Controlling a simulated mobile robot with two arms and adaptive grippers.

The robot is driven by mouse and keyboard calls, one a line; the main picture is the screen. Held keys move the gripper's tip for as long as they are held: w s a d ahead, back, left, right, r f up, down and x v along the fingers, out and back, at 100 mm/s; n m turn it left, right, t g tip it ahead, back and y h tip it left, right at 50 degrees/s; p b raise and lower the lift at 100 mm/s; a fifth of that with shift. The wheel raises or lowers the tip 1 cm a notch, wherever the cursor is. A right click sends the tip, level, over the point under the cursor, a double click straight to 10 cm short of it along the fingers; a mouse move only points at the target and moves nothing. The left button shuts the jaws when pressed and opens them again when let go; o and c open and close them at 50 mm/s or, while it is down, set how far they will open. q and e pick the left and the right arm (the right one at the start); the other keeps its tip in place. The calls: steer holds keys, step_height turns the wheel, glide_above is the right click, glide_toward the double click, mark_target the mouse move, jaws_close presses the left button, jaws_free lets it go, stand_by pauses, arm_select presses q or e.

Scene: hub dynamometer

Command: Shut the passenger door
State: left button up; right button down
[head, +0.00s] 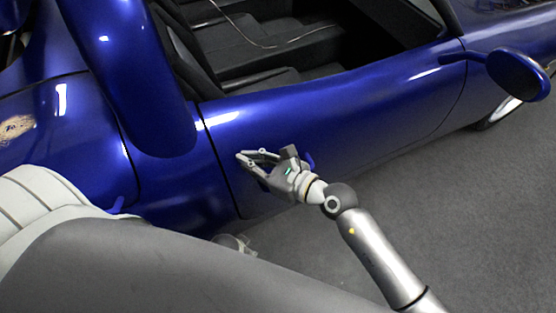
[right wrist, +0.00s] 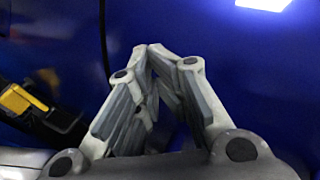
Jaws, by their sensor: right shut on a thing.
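The blue passenger door (head: 350,125) spans the middle of the head view, its window open above. A thin dark seam runs down its left edge; I cannot tell if it stands slightly ajar. My right gripper (head: 248,160) is at the door's outer face near that edge. Its fingers converge in the right wrist view (right wrist: 155,52). It is shut on what seems to be the blue door handle (head: 309,160), mostly hidden behind the hand. A pale jointed part (head: 235,243), perhaps of my left gripper, peeks out behind my grey arm link; its jaws cannot be made out.
The blue side mirror (head: 516,73) juts out at the upper right. The rear body panel (head: 65,125) lies left of the door. Grey floor (head: 470,220) is clear at the right. A yellow and black object (right wrist: 25,100) shows at the wrist view's left edge.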

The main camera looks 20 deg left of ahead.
steer(key=shift+w+d+r, duration=0.15)
steer(key=shift+d+r, duration=0.3)
steer(key=shift+r, duration=0.05)
steer(key=v, duration=1.1)
steer(key=shift+s+f, duration=0.25)
steer(key=shift+f, duration=0.1)
steer(key=shift+d, duration=0.1)
